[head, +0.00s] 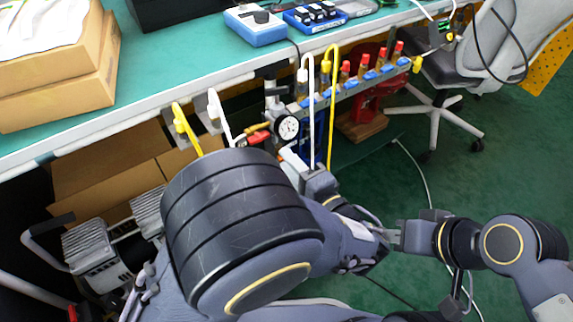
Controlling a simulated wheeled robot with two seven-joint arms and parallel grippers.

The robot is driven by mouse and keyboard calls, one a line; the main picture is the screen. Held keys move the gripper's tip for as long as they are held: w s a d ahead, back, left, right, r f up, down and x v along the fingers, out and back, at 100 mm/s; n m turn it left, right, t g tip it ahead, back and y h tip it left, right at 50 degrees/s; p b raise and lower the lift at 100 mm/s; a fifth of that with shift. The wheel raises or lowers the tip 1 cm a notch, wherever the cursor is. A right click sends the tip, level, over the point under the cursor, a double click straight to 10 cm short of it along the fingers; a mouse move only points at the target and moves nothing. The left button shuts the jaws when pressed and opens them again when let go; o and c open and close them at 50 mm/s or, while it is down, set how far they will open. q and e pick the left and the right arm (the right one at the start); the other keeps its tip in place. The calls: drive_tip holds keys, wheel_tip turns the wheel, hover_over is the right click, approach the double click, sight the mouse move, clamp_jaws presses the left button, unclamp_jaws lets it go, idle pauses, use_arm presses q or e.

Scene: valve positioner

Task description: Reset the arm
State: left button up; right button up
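My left arm comes in from the left and its large black joint fills the lower middle of the head view. My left gripper (314,179) is beyond it, below the pressure gauge and close to the hanging white and yellow hoses. Its fingers are small and partly hidden, so I cannot tell whether they are open or touching anything. My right arm comes in from the lower right, bent across the floor area. My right gripper (391,235) points left, close to my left forearm in the picture. Its finger opening is unclear. I see no object held in it.
A green-topped bench (190,65) crosses the top, with cardboard boxes (60,75) and a blue device (255,24). A gauge (287,128) and a manifold with red-capped fittings (365,75) hang at its front edge. An office chair (470,60) stands right. Green floor lies open below it.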

idle(0.5)
use_arm(q)
drive_tip(key=s+a+f+n+g+h, duration=0.1)
drive_tip(key=s+a+f+n+g, duration=0.15)
drive_tip(key=a+g, duration=0.55)
drive_tip(key=s+a+f+n+g+h, duration=0.15)
drive_tip(key=a+n+g, duration=0.3)
drive_tip(key=a, duration=0.85)
drive_tip(key=s+a+n+h, duration=0.3)
drive_tip(key=s+n+h, duration=0.2)
drive_tip(key=s+h, duration=0.5)
wheel_tip(320, 180, up, 36)
drive_tip(key=s+n+t+p, duration=0.1)
drive_tip(key=s+t+p, duration=0.1)
drive_tip(key=p, duration=3.1)
drive_tip(key=shift+d+r+n+t, duration=0.15)
drive_tip(key=shift+n+t, duration=0.15)
drive_tip(key=shift+t, duration=0.05)
